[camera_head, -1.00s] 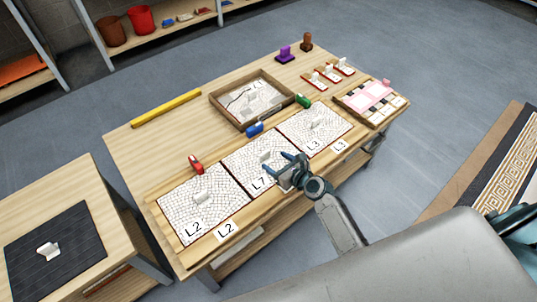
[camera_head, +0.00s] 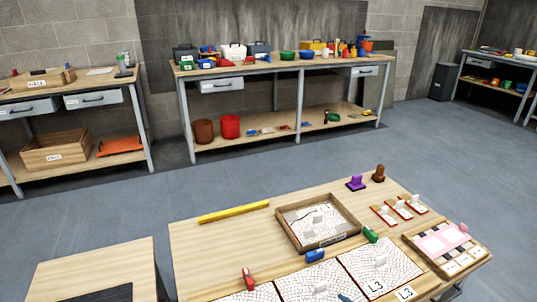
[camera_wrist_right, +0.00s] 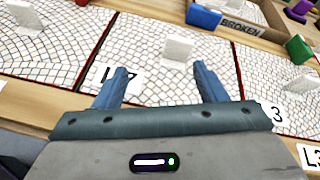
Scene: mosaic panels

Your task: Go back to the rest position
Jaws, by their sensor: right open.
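My right gripper (camera_wrist_right: 163,82) is open and empty in the right wrist view, its two blue fingers apart over the lower edge of the middle mosaic panel (camera_wrist_right: 145,50). That panel has a white upright handle (camera_wrist_right: 178,49) beyond the fingertips. In the head view only a blue fingertip of the right gripper (camera_head: 343,298) shows at the bottom edge. The panel labelled L3 (camera_head: 400,270) lies to the right of the middle panel (camera_head: 300,283). My left gripper is in neither current view.
A wooden tray (camera_head: 347,236) holding a mosaic panel stands behind the panels on the table (camera_head: 215,240). Red (camera_head: 248,278), blue (camera_head: 315,255) and green (camera_head: 370,234) objects sit near the panels. A yellow bar (camera_head: 234,212) lies at the back left. Open floor (camera_head: 110,215) separates table and shelves.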

